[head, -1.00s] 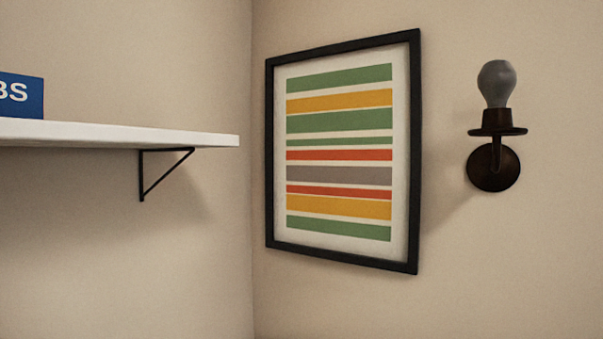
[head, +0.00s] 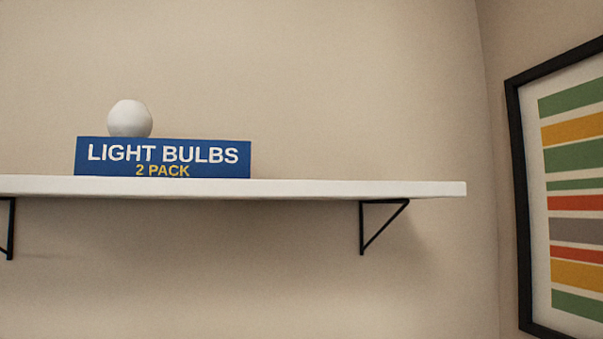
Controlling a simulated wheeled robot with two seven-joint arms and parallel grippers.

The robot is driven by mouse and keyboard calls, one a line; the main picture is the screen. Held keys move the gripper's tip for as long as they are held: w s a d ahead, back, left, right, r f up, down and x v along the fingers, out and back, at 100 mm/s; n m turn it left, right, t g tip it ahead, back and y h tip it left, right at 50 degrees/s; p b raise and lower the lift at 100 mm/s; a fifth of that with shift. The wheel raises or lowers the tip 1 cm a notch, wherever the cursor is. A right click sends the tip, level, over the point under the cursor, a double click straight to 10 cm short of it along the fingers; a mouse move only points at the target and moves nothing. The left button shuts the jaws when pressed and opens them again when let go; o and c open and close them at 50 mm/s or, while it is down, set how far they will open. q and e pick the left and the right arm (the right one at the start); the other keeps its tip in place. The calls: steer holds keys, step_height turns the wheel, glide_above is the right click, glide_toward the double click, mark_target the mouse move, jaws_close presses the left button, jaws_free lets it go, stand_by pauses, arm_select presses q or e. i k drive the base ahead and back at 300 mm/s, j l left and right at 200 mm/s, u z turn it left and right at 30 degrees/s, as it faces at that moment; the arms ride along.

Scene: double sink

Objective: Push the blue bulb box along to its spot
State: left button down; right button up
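The blue bulb box (head: 163,157) stands on the white wall shelf (head: 330,188), left of the shelf's middle in the head view. Its front reads "LIGHT BULBS 2 PACK". A round white bulb (head: 129,118) shows above the left part of the box; I cannot tell whether it rests in the box or stands behind it. Neither of my grippers is in view.
The shelf is bare from the box to its right end. Black brackets (head: 380,222) hold it from below. A black-framed striped picture (head: 575,195) hangs on the right wall, past the room corner.

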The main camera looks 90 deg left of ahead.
mark_target(104, 156)
steer(key=u, duration=1.75)
